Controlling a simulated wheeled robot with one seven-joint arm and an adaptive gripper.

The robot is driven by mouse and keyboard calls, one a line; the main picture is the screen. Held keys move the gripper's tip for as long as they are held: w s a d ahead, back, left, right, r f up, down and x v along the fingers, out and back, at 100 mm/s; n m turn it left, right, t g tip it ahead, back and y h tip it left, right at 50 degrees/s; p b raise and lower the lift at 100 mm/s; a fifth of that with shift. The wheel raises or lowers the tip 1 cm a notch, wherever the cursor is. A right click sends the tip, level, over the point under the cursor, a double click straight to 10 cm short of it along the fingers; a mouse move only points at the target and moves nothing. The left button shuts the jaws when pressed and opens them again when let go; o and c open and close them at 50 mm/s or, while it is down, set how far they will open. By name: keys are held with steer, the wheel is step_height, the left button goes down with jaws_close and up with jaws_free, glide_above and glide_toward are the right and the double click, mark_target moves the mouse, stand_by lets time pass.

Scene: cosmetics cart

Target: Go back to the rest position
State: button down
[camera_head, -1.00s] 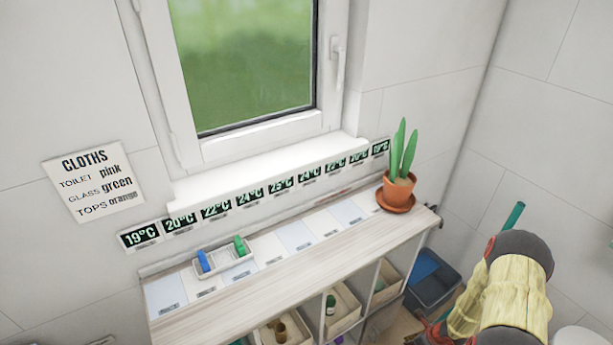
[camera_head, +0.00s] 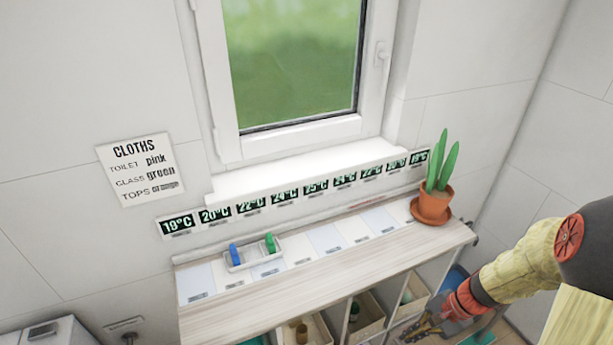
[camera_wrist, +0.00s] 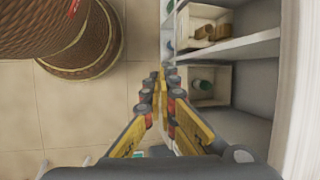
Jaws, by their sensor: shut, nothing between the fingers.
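My gripper (camera_wrist: 159,82) is shut and empty in the wrist view, its fingertips together. It points along the open front of the shelf unit (camera_wrist: 237,48), with the tiled floor below. In the head view my gripper (camera_head: 412,332) shows at the lower right, beside the right end of the shelf unit (camera_head: 290,284). My yellow arm comes in from the right edge. Whether the gripper touches the shelf is not clear.
A potted plant (camera_head: 433,205) stands on the shelf top's right end. A small white tray (camera_head: 252,259) holds blue and green items. Bins (camera_head: 366,318) fill the compartments. In the wrist view, a large brown woven basket (camera_wrist: 85,45) stands at upper left. Floor (camera_wrist: 70,115) is clear below it.

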steer(key=s+a+r+n+t+h, duration=0.1)
steer(key=s+a+r+n, duration=0.2)
steer(key=r, duration=0.6)
steer(key=s+a+r+n+t+h, duration=0.2)
steer(key=r+n, duration=0.3)
steer(key=r, duration=0.5)
steer(key=s+a+r+n+t+h, duration=0.2)
steer(key=s+a+r+n, duration=0.2)
steer(key=r, duration=0.5)
steer(key=shift+s+a+r, duration=0.2)
steer(key=shift+s+r, duration=0.1)
steer(key=shift+s, duration=0.3)
